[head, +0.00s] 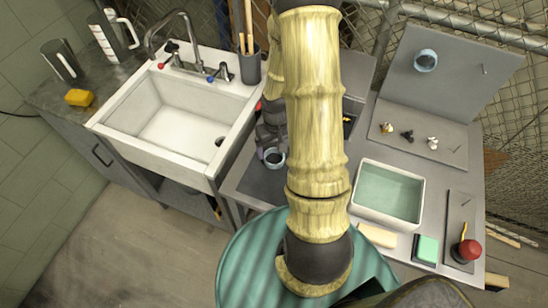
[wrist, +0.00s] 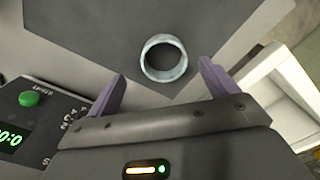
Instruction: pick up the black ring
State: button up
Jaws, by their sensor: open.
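A pale blue-grey ring (wrist: 146,62) lies on a dark grey surface in the wrist view, its inside dark. A ring that looks like the same one shows in the head view (head: 274,165), just below my gripper (head: 270,137). My gripper also shows in the wrist view (wrist: 163,80); its two lavender fingers are spread apart. The ring is ahead of the space between the fingertips and not gripped. I see no ring that is clearly black. My arm hides part of the bench in the head view.
A similar ring (head: 425,52) is on the upright grey panel. Several small fittings (head: 407,135) stand on the bench. A tub of greenish water (head: 390,192) is at right, a white sink (head: 180,112) at left. A box with a green button (wrist: 29,99) is left in the wrist view.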

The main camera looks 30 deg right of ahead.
aim_at(274, 161)
jog(key=shift+w+a+f+p, duration=0.15)
jog(key=shift+f+p, duration=0.15)
jog(key=shift+f, duration=0.7)
jog(key=shift+w+a+f+p, duration=0.15)
jog(key=shift+f+p, duration=0.1)
jog(key=shift+f, duration=1.35)
jog(key=c, duration=1.1)
jog(key=shift+o, duration=0.2)
jog(key=shift+r, duration=0.1)
notch_tip(274, 161, up, 10)
jog(key=shift+b, duration=0.35)
